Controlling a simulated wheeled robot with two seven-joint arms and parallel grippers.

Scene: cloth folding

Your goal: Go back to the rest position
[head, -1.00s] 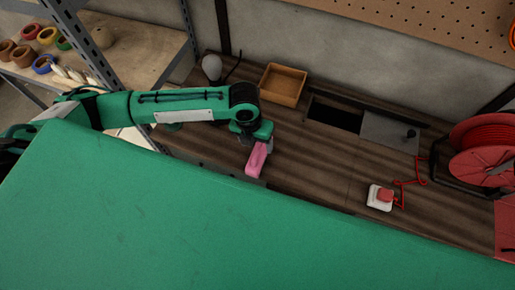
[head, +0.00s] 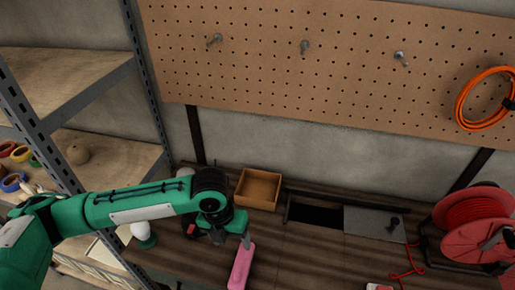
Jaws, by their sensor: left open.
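My left arm (head: 140,204) comes in from the left over the wooden workbench. My left gripper (head: 240,240) points down and is open. A narrow pink piece, perhaps the folded cloth (head: 240,267), shows just below its fingertips. I cannot tell whether the fingers touch it. My right gripper is not in view.
A wooden box (head: 258,189) stands at the back of the workbench (head: 300,243), left of a dark opening (head: 315,215). A red cable reel (head: 475,225) is at the right. A metal shelf (head: 62,85) stands left, and a pegboard (head: 330,65) hangs behind.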

